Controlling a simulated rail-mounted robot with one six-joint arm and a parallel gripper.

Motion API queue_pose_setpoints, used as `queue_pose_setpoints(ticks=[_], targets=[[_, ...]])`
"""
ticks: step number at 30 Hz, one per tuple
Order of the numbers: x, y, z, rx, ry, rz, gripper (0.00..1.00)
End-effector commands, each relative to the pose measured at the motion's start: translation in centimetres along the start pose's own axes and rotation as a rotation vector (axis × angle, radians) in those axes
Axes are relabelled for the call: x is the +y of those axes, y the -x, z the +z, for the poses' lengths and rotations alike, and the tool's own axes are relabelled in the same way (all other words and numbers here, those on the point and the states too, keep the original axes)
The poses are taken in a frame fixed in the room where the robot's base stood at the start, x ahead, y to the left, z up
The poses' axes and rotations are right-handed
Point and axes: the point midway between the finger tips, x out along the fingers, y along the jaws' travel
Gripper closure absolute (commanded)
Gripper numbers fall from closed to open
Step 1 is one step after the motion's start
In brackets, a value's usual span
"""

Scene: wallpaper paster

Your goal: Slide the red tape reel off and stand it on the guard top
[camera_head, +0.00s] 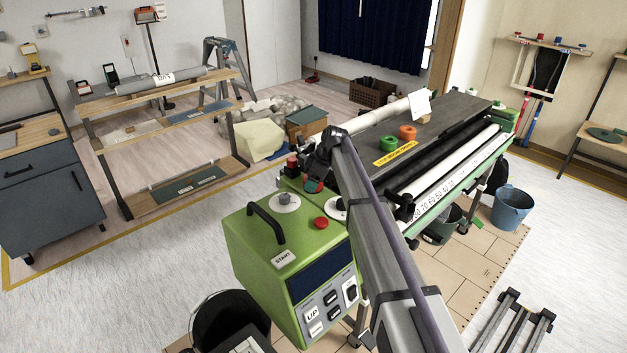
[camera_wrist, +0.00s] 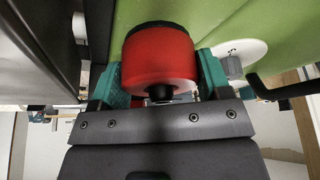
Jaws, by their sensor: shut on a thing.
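The red tape reel (camera_wrist: 158,62) fills the middle of the wrist view, between the two teal fingers of my gripper (camera_wrist: 162,82). The fingers are shut on its sides. A short dark round piece shows at its near face; I cannot tell whether the reel is still on a spindle. In the head view the reel (camera_head: 313,187) is mostly hidden by my arm, beside the green machine's end. The guard top (camera_head: 445,122) is the long dark panel to the right. A green reel (camera_head: 389,143) and an orange reel (camera_head: 407,132) stand on it, behind a yellow label.
The green control box (camera_head: 292,265) with a black handle (camera_head: 266,222) and red button (camera_head: 321,223) is below my gripper. A white roll (camera_head: 395,107) lies along the guard's far side, with a white sheet (camera_head: 419,105) near it. The guard's right part is clear.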

Motion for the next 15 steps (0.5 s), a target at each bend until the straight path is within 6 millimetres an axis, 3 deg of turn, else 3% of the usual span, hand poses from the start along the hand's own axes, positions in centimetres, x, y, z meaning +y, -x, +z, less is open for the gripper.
queue_pose_setpoints(ticks=[9,15], targets=[[0.01,0.00,0.01,0.000,0.000,0.000,0.56],[0.01,0.41,-0.16,0.000,0.000,0.000,0.58]])
